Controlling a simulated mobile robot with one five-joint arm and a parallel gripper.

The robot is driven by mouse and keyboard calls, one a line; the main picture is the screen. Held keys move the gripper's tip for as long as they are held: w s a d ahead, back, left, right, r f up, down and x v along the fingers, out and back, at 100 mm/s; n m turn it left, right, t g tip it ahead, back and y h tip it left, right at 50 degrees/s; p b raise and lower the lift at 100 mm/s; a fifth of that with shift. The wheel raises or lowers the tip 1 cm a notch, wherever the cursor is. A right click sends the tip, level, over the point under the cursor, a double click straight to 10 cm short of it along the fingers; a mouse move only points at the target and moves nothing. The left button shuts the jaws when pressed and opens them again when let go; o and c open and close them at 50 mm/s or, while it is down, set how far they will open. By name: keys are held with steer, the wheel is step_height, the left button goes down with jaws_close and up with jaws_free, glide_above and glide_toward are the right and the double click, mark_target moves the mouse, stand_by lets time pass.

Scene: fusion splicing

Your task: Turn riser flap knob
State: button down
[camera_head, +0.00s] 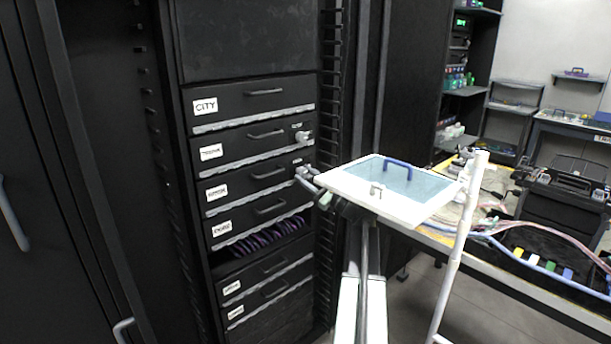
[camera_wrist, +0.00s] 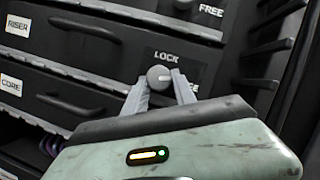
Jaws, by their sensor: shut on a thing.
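The riser flap knob (camera_wrist: 158,77) is a round grey knob with a pale mark pointing right, on the black RISER drawer front (camera_wrist: 120,62). LOCK is printed above it and FREE to its lower right, partly covered by a finger. My gripper (camera_wrist: 160,82) has its two pale fingers on either side of the knob, shut on it. In the head view my gripper (camera_head: 304,174) reaches the right end of the third labelled drawer (camera_head: 240,188); the knob is mostly hidden there.
Another knob (camera_head: 303,136) sits on the drawer above. A CORE drawer (camera_head: 250,217) lies below, over purple cables (camera_head: 265,237). A cluttered bench (camera_head: 530,275) is further right.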

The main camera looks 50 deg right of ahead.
steer(key=n+y+p, duration=0.1)
steer(key=n, duration=0.1)
steer(key=n+g+y+p, duration=0.1)
steer(key=n, duration=0.2)
steer(key=r+n+g+y+p, duration=0.1)
steer(key=n+p, duration=0.1)
steer(key=n, duration=0.1)
steer(key=shift+d, duration=0.25)
steer(key=n+g+p, duration=0.1)
steer(key=n+p, duration=0.2)
steer(key=n, duration=0.1)
steer(key=shift+r+g, duration=0.1)
steer(key=shift+g, duration=0.3)
steer(key=shift+n+p, duration=0.4)
steer(key=shift+n, duration=0.2)
steer(key=c, duration=1)
jaws_free()
